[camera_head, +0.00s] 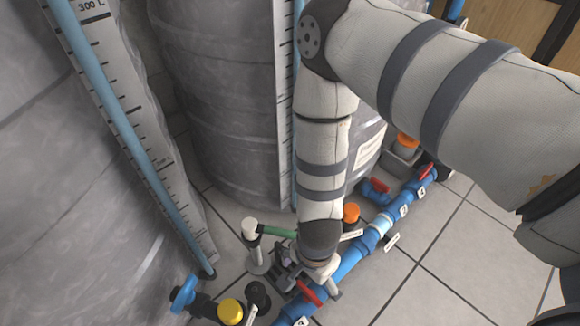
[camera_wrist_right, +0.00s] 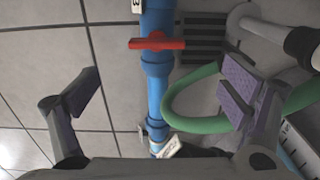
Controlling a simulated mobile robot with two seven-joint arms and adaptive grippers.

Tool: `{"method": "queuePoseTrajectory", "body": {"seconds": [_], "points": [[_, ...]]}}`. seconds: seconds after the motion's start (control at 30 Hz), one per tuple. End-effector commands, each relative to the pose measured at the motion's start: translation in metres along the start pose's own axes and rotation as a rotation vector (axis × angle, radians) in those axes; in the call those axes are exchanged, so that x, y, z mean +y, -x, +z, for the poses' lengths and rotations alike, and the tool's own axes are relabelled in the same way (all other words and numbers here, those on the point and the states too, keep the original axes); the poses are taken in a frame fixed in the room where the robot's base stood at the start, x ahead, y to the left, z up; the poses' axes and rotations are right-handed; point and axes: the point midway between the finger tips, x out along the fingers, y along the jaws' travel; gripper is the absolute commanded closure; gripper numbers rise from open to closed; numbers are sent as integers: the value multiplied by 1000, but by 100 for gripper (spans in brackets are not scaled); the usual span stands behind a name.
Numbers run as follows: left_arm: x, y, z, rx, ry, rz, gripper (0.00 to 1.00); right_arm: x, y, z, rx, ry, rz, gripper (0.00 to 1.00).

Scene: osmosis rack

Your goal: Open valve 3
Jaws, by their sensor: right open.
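A blue pipe (camera_head: 345,264) runs along the floor with red valve handles. One red handle (camera_head: 309,293) is close to my right gripper (camera_head: 296,274), near a partly cut-off number tag (camera_head: 302,321). In the right wrist view this red handle (camera_wrist_right: 157,43) lies across the blue pipe (camera_wrist_right: 158,100); a rotated tag (camera_wrist_right: 137,5), apparently 3, is beside the pipe beyond it. My right gripper (camera_wrist_right: 160,92) is open and empty, its fingers apart on either side of the pipe, with the handle beyond the fingertips. In the head view, my arm hides part of the pipe. My left gripper is not in view.
A green hose (camera_wrist_right: 195,122) curves beside the right finger. More red handles (camera_head: 427,172) and tags (camera_head: 404,211) are farther along the pipe. Large grey tanks (camera_head: 225,110) stand behind and left. A yellow cap (camera_head: 230,311) is low left. The tiled floor (camera_head: 450,270) at right is clear.

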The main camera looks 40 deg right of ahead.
Motion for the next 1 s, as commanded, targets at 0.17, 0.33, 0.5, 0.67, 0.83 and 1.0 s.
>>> {"method": "queuePoseTrajectory", "body": {"seconds": [0.17, 0.33, 0.5, 0.67, 0.83, 1.0], "points": [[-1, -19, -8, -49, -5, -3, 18, 3, -54, 0, -1, 2, 9, 8], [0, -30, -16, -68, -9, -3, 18, 2, -88, 0, 0, 4, 5, 8], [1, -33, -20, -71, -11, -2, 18, 2, -103, 0, 1, 6, 2, 8], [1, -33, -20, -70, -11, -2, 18, 2, -104, 0, 1, 6, 2, 8], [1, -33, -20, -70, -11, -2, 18, 2, -104, 0, 1, 6, 2, 22], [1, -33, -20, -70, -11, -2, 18, 2, -104, 0, 1, 6, 2, 56]]}}
